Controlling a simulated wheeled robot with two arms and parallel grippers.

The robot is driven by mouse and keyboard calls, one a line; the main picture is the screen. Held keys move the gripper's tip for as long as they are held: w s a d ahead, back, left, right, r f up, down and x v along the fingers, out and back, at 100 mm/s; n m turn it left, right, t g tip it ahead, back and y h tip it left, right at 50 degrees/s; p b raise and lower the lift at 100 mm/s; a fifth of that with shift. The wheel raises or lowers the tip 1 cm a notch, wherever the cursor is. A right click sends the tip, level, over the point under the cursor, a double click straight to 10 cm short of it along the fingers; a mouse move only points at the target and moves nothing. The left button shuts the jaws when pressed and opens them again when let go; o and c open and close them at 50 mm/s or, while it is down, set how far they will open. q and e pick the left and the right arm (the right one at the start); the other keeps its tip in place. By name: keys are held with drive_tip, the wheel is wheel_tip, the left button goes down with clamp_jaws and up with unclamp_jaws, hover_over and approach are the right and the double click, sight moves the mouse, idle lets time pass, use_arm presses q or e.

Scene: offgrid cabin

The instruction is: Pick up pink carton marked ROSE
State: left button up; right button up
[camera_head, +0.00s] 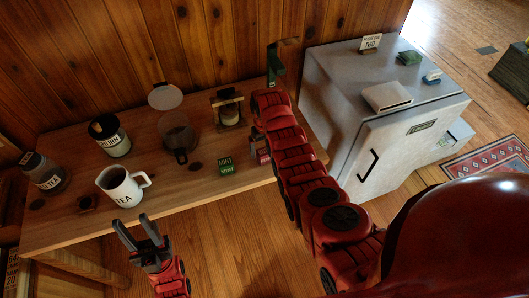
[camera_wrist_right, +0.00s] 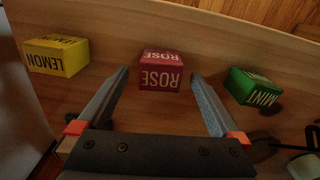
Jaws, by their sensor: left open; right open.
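The pink carton marked ROSE (camera_wrist_right: 161,71) sits on the wooden counter in the right wrist view, its lettering upside down. In the head view only a sliver of it (camera_head: 262,156) shows beside my right arm. My right gripper (camera_wrist_right: 160,77) is open, its fingertips towards the carton's near face, one towards each side. Nothing is held, and I cannot tell how far the tips are from the carton. My left gripper (camera_head: 132,221) is open and empty in front of the counter's front edge.
A green MINT carton (camera_wrist_right: 252,87) and a yellow LEMON carton (camera_wrist_right: 57,56) flank the pink one. The MINT carton also shows in the head view (camera_head: 227,166). A white TEA pitcher (camera_head: 122,187) and jars stand left. A grey fridge (camera_head: 385,130) stands right of the counter (camera_head: 180,205).

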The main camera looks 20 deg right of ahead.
drive_tip(key=shift+f, duration=0.9)
drive_tip(key=c, duration=1.4)
drive_tip(key=shift+w+r, duration=0.1)
drive_tip(key=shift+r, duration=0.15)
